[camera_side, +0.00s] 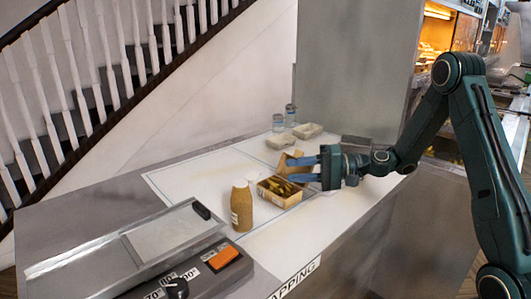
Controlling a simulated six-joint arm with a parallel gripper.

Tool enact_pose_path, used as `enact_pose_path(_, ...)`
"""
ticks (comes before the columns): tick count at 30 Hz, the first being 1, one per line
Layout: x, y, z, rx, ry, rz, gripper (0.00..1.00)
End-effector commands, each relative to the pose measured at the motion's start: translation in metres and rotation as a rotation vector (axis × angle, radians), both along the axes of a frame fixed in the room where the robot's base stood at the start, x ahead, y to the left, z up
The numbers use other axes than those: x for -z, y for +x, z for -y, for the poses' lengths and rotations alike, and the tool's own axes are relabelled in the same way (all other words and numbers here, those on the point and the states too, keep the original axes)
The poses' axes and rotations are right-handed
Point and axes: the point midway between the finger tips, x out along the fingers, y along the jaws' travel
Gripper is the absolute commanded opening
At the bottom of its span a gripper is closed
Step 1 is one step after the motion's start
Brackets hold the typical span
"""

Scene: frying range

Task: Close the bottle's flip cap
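The bottle (242,211) stands upright on the white worktop, left of the cardboard box. It has a tan-brown body and a paler top. Whether its flip cap is open or shut is too small to tell. My gripper (289,170) is to the right of the bottle and higher in the picture. Its two blue fingers point left, spread apart, with nothing visible between them. The fingers appear over the back part of the box and are apart from the bottle.
An open cardboard box (268,194) with food inside sits right of the bottle. Two pale containers (307,131) and two clear jars (278,122) stand behind. A metal appliance with an orange switch (223,258) lies in front. The worktop left of the bottle is clear.

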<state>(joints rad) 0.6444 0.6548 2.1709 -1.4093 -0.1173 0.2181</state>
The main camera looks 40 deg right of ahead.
Motion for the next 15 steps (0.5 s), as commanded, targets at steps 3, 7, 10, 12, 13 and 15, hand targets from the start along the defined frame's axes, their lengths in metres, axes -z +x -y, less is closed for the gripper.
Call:
enact_pose_path(3, 0.002, 0.010, -0.011, -0.004, -0.001, -0.001, 0.32)
enact_pose_path(7, 0.004, 0.022, -0.023, -0.003, -0.001, 0.000, 0.32)
enact_pose_path(10, 0.005, 0.032, -0.032, -0.002, -0.002, 0.000, 0.32)
enact_pose_path(12, 0.007, 0.039, -0.039, -0.003, -0.001, -0.001, 0.32)
enact_pose_path(13, 0.007, 0.042, -0.042, -0.003, -0.001, -0.001, 0.32)
enact_pose_path(15, 0.008, 0.049, -0.048, -0.002, -0.002, 0.000, 0.32)
